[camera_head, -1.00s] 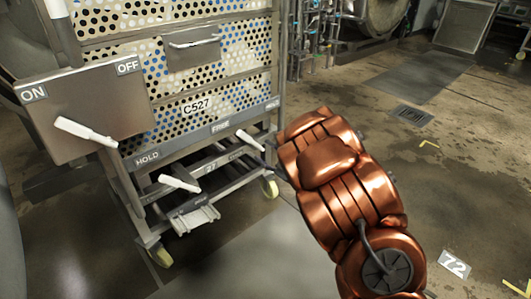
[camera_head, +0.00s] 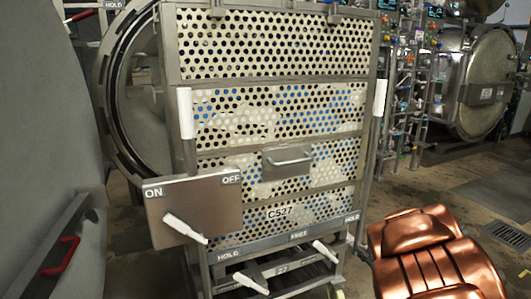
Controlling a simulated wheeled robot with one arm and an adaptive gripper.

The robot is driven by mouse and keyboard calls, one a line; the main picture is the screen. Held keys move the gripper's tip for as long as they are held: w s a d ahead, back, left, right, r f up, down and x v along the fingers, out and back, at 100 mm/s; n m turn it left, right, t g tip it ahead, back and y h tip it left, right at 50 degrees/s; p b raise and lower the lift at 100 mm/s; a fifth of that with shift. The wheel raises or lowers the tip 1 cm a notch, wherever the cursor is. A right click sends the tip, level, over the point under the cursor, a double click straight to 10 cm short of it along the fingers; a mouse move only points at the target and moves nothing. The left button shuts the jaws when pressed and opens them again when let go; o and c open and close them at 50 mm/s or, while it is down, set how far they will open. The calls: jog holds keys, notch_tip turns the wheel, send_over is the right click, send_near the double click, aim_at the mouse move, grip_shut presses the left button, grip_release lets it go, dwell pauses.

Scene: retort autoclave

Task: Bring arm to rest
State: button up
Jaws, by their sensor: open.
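My copper-coloured arm shows at the lower right, in front of the floor beside the cart. Its end and my gripper are outside the picture. The perforated cart C527 (camera_head: 275,140) stands upright in the middle, apart from the visible part of the arm. A grey panel marked ON and OFF (camera_head: 185,192) with a white lever (camera_head: 185,229) is at its lower left. Two more white levers (camera_head: 251,284) and (camera_head: 325,251) are low on the cart, by the HOLD and FREE labels.
A round open vessel mouth (camera_head: 118,100) is behind the cart on the left. A grey door-like body (camera_head: 45,120) fills the left edge. Pipes and valves (camera_head: 418,75) and another round vessel (camera_head: 482,85) stand at the back right. Floor (camera_head: 430,180) is clear right of the cart.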

jog(key=s+d+r+m+g+h+p, duration=0.3)
jog(key=s+r+m+g+h+p, duration=0.3)
jog(key=s+r+p, duration=1)
jog(key=s+a+r+m+g+y+p, duration=0.1)
jog(key=s+a+r+g+p, duration=0.2)
jog(key=s, duration=0.6)
jog(key=s+a+r+m+g+y+p, duration=0.1)
jog(key=s+a+r+g+y+p, duration=0.1)
jog(key=s+a+r+g+p, duration=0.2)
jog(key=s+a+r+m+g+y+p, duration=0.1)
jog(key=s+a+r+g+y+p, duration=0.1)
jog(key=s+a+r+p, duration=0.6)
jog(key=s+r+g, duration=0.1)
jog(key=s+r, duration=0.3)
jog(key=s, duration=0.3)
jog(key=shift+s, duration=0.3)
jog(key=shift+c, duration=0.2)
